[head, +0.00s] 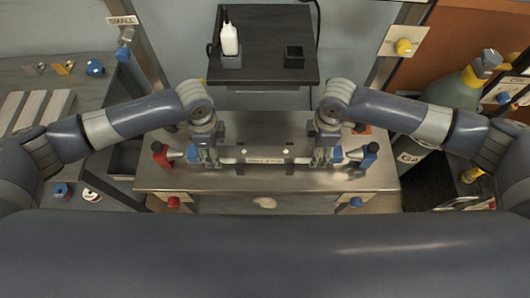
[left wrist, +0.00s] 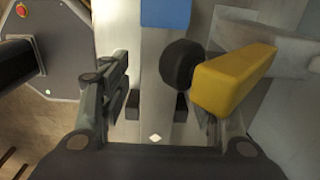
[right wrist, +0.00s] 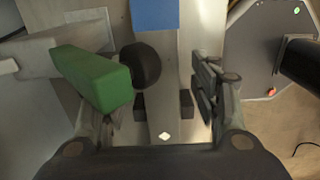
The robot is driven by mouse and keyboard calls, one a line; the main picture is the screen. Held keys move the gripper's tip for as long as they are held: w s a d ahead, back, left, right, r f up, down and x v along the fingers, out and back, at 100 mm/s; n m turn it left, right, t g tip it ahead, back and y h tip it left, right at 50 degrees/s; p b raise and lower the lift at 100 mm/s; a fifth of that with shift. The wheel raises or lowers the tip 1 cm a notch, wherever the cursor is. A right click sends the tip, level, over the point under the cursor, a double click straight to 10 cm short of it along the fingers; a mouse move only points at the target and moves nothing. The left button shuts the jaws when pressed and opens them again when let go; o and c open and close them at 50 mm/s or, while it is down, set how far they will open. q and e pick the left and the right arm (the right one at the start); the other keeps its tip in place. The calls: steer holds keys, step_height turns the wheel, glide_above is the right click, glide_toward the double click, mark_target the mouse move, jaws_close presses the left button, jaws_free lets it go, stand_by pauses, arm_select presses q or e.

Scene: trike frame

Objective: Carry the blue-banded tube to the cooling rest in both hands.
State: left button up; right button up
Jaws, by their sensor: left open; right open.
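The tube lies level along the front of the metal bench, with a pale label plate (head: 265,160) at its middle. Blue bands mark it near its left end (head: 192,153) and right end (head: 337,154). In the left wrist view the grey tube (left wrist: 153,65) runs between the open fingers of my left gripper (left wrist: 158,100), with a blue band (left wrist: 165,12) beyond. In the right wrist view the tube (right wrist: 163,65) runs between the open fingers of my right gripper (right wrist: 163,100). Finger contact is unclear. I cannot tell which thing is the cooling rest.
A yellow handle (left wrist: 232,80) with a black knob stands close beside the left gripper; a green handle (right wrist: 92,80) stands beside the right. A red fixture (head: 160,155) and a blue fixture (head: 369,156) flank the tube. A dark table (head: 265,70) stands behind with a white bottle (head: 229,40).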

arm_select(q)
steer(key=shift+f, duration=0.9)
arm_select(e)
steer(key=shift+f, duration=0.9)
arm_select(q)
jaws_close()
arm_select(e)
jaws_close()
steer(key=shift+r, duration=0.1)
